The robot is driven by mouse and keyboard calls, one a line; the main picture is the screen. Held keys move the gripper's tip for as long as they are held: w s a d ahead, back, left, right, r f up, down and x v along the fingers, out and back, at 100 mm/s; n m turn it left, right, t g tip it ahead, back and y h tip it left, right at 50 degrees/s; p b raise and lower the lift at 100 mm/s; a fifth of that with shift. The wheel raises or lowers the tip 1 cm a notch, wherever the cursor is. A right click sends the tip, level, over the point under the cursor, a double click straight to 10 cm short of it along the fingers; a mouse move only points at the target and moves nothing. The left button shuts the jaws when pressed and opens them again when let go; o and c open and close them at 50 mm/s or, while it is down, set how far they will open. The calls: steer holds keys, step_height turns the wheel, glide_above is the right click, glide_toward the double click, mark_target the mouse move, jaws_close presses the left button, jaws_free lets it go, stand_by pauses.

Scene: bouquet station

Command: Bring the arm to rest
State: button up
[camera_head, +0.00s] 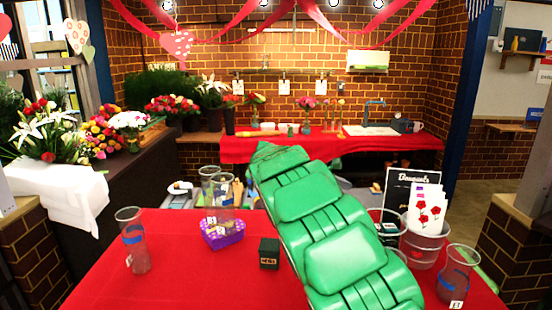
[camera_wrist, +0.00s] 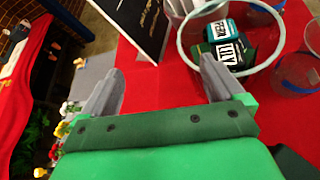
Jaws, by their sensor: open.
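My gripper (camera_wrist: 162,66) is open in the wrist view, with two grey fingers spread apart and nothing between them but red tablecloth (camera_wrist: 150,88) below. Its right finger appears close to the rim of a clear round container (camera_wrist: 188,45); I cannot tell whether they touch. The container holds a dark green box (camera_wrist: 222,52) and a teal-labelled box (camera_wrist: 224,30). In the head view my green arm (camera_head: 325,225) reaches over the red table (camera_head: 180,285), and my gripper is hidden behind it.
On the table stand a clear vase (camera_head: 133,240) at left, a purple heart-shaped box (camera_head: 222,233), a small dark box (camera_head: 269,253), a bucket with cards (camera_head: 425,243) and a vase (camera_head: 457,275) at right. A black sign (camera_head: 405,188) stands behind. The front left is clear.

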steer(key=s+d+r+m+g+y, duration=0.1)
steer(key=s+d+r+m, duration=0.25)
steer(key=s+d, duration=0.4)
steer(key=s+d+r+m+g+y, duration=0.1)
steer(key=s+d+r+m+g, duration=0.15)
steer(key=s+d+r, duration=0.5)
steer(key=s+d+f+m+y, duration=0.1)
steer(key=s+m+y, duration=0.4)
steer(key=s, duration=1.3)
steer(key=s+a+f+m+y, duration=0.2)
steer(key=s+a+f, duration=0.5)
steer(key=s+a, duration=0.4)
steer(key=s+a+f+m+y, duration=0.3)
steer(key=s+a+f, duration=0.5)
steer(key=s+a, duration=0.3)
steer(key=shift+a+m+g, duration=0.35)
steer(key=shift+a+m, duration=0.2)
steer(key=shift+m, duration=0.25)
